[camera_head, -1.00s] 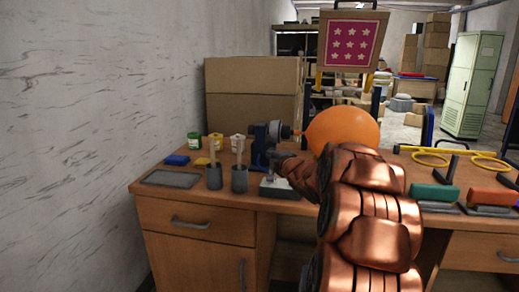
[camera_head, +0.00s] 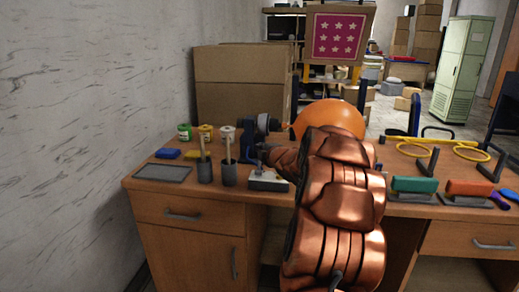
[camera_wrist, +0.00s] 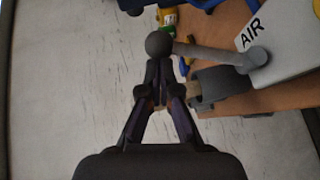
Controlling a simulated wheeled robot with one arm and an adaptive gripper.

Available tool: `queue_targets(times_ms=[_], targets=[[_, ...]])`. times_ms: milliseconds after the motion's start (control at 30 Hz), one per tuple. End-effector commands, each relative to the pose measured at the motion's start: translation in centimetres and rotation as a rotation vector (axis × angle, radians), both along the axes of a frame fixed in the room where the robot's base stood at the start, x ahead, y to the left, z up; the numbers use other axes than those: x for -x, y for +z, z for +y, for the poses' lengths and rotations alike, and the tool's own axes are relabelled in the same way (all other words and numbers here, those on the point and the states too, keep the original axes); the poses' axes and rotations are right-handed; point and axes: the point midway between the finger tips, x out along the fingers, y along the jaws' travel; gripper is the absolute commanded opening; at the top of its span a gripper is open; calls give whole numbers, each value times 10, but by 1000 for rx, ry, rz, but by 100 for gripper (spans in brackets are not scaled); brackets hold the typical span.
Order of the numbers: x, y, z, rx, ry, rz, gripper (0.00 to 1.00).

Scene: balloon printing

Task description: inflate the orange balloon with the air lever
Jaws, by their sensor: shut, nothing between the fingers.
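The orange balloon (camera_head: 325,116) looks round and inflated on the nozzle side of the blue pump (camera_head: 252,137) in the head view. My arm hides its lower part. The grey AIR box (camera_head: 268,182) stands on the desk in front of the pump. In the wrist view the AIR box (camera_wrist: 280,45) carries a grey lever (camera_wrist: 215,54) ending in a dark ball knob (camera_wrist: 159,44). My gripper (camera_wrist: 160,78) is shut and empty, its fingertips right by the knob. I cannot tell whether they touch it. In the head view my gripper is small and dark beside the pump.
Two grey cups (camera_head: 204,170) with brushes and a dark tray (camera_head: 162,173) stand left on the desk. Paint jars (camera_head: 205,132) are behind them. Green (camera_head: 414,185) and orange-red (camera_head: 470,188) blocks and yellow rings (camera_head: 470,150) lie on the right. A cardboard box (camera_head: 240,85) stands behind.

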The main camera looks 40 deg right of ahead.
Motion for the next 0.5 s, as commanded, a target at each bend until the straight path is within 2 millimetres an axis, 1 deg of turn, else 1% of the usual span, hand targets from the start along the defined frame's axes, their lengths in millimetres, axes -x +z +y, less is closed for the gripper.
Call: queue_targets(times_ms=[167, 267, 500], targets=[[1, 0, 6, 0, 1, -1, 0], [2, 0, 14, 1, 4, -1, 0], [7, 6, 41, 3, 9, -2, 0]])
